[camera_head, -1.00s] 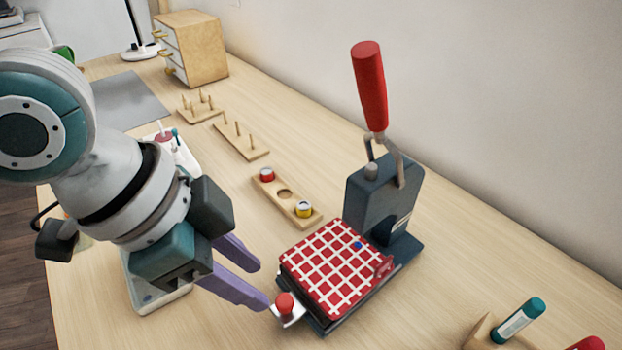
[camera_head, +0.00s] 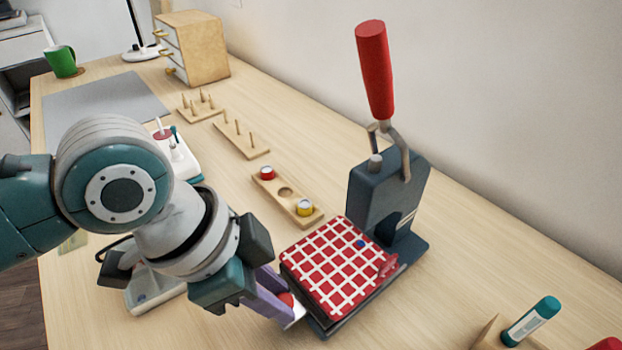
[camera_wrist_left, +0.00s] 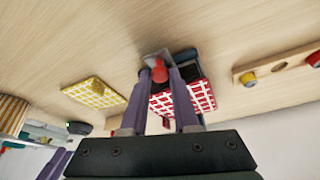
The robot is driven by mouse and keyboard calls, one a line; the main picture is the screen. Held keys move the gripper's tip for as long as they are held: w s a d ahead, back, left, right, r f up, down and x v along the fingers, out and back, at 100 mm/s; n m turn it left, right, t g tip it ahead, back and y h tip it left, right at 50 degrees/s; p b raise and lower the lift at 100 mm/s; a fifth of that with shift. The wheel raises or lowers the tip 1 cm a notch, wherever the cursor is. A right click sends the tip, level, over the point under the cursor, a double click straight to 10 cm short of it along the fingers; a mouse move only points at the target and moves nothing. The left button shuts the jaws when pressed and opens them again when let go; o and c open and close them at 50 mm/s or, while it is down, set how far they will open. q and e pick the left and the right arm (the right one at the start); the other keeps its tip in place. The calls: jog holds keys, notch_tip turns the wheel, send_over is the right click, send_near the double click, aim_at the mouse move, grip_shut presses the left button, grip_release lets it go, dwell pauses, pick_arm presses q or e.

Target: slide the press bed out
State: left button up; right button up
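The dark press (camera_head: 372,198) stands on the table with its long red handle (camera_head: 375,70) raised. Its bed, at the front, carries a red-and-white checked cloth (camera_head: 330,262). A metal tab with a red knob (camera_head: 287,299) sticks out from the bed's near left side. My left gripper (camera_head: 283,300) is at this knob, its purple fingers partly hiding it. In the left wrist view the red knob (camera_wrist_left: 159,70) sits between the two fingertips, with the checked cloth (camera_wrist_left: 190,100) behind. The fingers look apart, without clear contact on the knob.
A wooden strip (camera_head: 288,197) with a red and a yellow pot lies behind the bed. Pegged racks (camera_head: 240,138) and a drawer box (camera_head: 193,48) stand farther back. A teal-capped tube (camera_head: 530,322) is at right front. A yellow checked cloth (camera_wrist_left: 97,92) shows in the left wrist view.

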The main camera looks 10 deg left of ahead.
pick_arm(q)
grip_shut()
dwell(0.3)
dwell(0.6)
jog(key=shift+s+a+r, duration=0.1)
jog(key=shift+s, duration=0.05)
jog(key=s+a+p, duration=0.2)
jog(key=s, duration=0.1)
jog(key=s+a+p, duration=0.3)
jog(key=shift+s, duration=0.2)
jog(key=shift+s+a, duration=0.15)
